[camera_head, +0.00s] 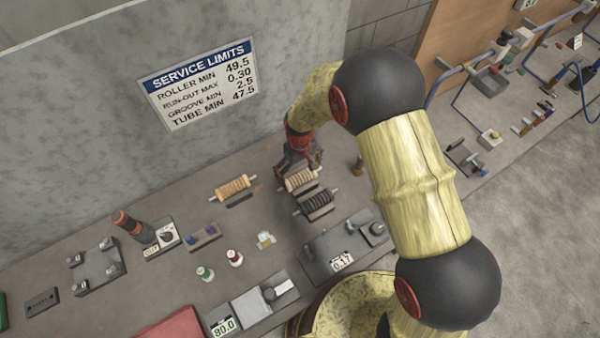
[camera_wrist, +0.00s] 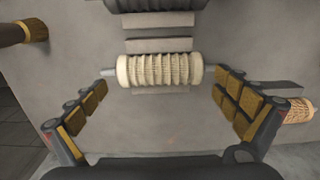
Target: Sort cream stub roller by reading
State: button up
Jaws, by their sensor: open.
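The cream stub roller (camera_wrist: 160,70) is ribbed with a metal shaft at its ends and lies on a grey rest. In the wrist view it sits between the two open fingers of my gripper (camera_wrist: 170,105), with a gap on both sides. In the head view the cream roller (camera_head: 300,179) lies under my gripper (camera_head: 301,165), which partly covers it. A reading of 0.17 shows on the display (camera_head: 342,262) of a grey fixture. A smaller display (camera_head: 151,251) is too small to read surely. The wall sign (camera_head: 200,83) lists roller min 49.5 and run-out max 0.30.
A dark roller (camera_head: 316,203) lies just in front of the cream one, and an orange-tan roller (camera_head: 233,187) lies to the left. A gauge reading 80.0 (camera_head: 223,326), two small bottles (camera_head: 235,258) and a red tray (camera_head: 172,325) stand nearer. The bench's left middle has free room.

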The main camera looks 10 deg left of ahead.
notch_tip(320, 180, up, 18)
jog(key=p, duration=0.4)
jog(key=shift+f, duration=0.2)
dwell(0.5)
dwell(0.5)
